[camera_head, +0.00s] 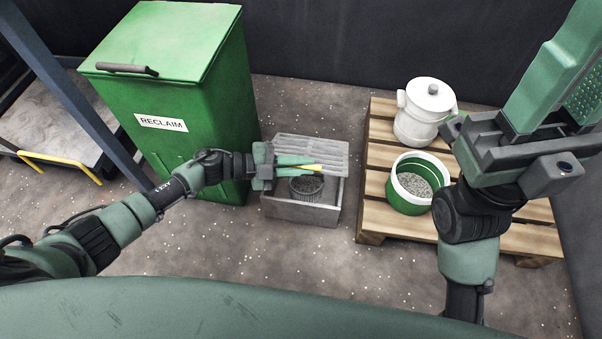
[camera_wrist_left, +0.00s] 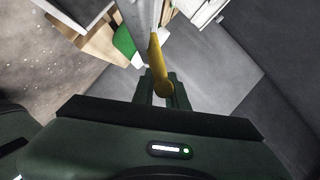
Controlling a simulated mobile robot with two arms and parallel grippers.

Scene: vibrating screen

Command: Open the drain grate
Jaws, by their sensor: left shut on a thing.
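The drain grate (camera_head: 318,150) is a grey slotted panel at the back of an open grey box (camera_head: 300,213). It stands raised and tilted up, with the box open in front of it. A dark round basket (camera_head: 306,188) shows inside the box. My left gripper (camera_head: 300,163) is shut on the yellow handle (camera_head: 318,168) in front of the grate. The handle also shows between the fingers in the left wrist view (camera_wrist_left: 156,60). My right gripper (camera_head: 568,85) is raised at the upper right, away from the grate; its textured inner pad shows, with nothing against it.
A green RECLAIM bin (camera_head: 190,95) stands just left of the box. On the right, a wooden pallet (camera_head: 375,190) holds a white lidded container (camera_head: 425,108) and a green-and-white bucket (camera_head: 410,198) of grey granules. The speckled floor (camera_head: 230,240) in front is clear.

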